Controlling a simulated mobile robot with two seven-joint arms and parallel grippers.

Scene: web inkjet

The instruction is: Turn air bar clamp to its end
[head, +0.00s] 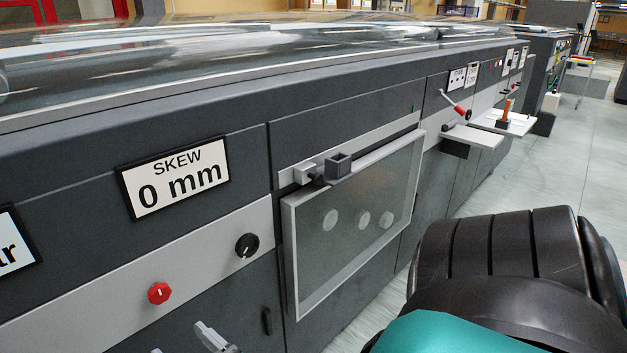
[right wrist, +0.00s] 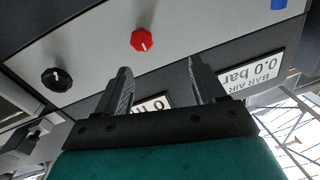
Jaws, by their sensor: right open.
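No label in view reads "air bar clamp". A round red knob (head: 159,293) with a white pointer mark sits on the light grey strip of the machine; it also shows in the right wrist view (right wrist: 144,39). My right gripper (right wrist: 160,78) is open and empty. In the wrist view the red knob appears beyond its fingertips, between their directions and apart from them. One grey finger of it (head: 216,339) shows low in the head view, below the knobs. A black knob (head: 247,246) is right of the red one, also in the wrist view (right wrist: 56,79). My left gripper is not in view.
A sign (head: 175,176) reads "SKEW 0 mm". A framed window (head: 350,220) is right of the knobs. Farther along, a red-gripped crank (head: 460,108) and a shelf (head: 472,134) stick out.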

